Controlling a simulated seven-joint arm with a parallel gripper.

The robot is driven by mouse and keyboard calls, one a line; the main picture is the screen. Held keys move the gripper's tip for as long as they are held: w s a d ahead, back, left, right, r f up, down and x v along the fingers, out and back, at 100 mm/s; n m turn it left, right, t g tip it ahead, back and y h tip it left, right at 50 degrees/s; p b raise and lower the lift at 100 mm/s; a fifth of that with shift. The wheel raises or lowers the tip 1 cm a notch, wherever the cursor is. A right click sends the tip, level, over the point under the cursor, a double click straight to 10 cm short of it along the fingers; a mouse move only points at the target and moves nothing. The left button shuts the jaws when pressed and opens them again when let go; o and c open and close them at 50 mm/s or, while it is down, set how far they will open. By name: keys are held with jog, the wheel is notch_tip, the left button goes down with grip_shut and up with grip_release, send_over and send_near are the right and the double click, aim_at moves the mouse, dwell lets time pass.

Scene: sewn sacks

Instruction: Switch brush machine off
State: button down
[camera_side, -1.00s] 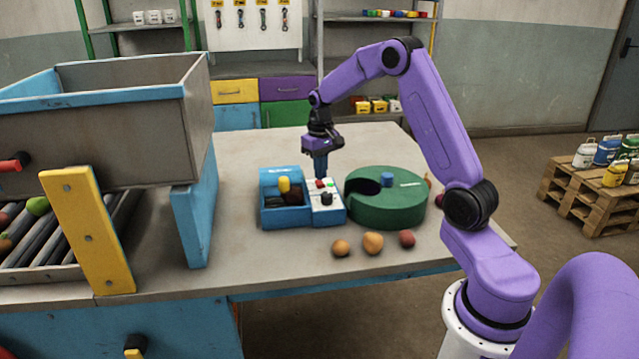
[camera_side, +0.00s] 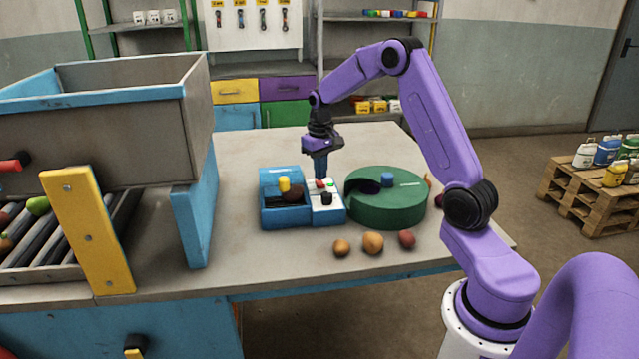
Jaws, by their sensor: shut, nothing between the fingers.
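A small blue machine (camera_side: 284,215) stands on the table, with a yellow part and a dark brown item in its open top. I take it to be the brush machine. A white control panel (camera_side: 327,212) is on its right side, with a red button (camera_side: 320,184), a green button (camera_side: 330,184) and a black knob (camera_side: 326,198). My gripper (camera_side: 321,174) points down at the panel's back edge, right by the red button. It is shut and empty. Whether the fingertips touch the button cannot be told.
A round green unit (camera_side: 388,210) with a blue knob stands close on the right. Several round produce items (camera_side: 373,243) lie in front. A large grey bin (camera_side: 130,120) over a roller conveyor fills the left. The table behind is clear.

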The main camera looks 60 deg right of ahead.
aim_at(321, 184)
jog(key=shift+f, duration=0.95)
dwell(0.6)
jog(key=shift+r, duration=3.5)
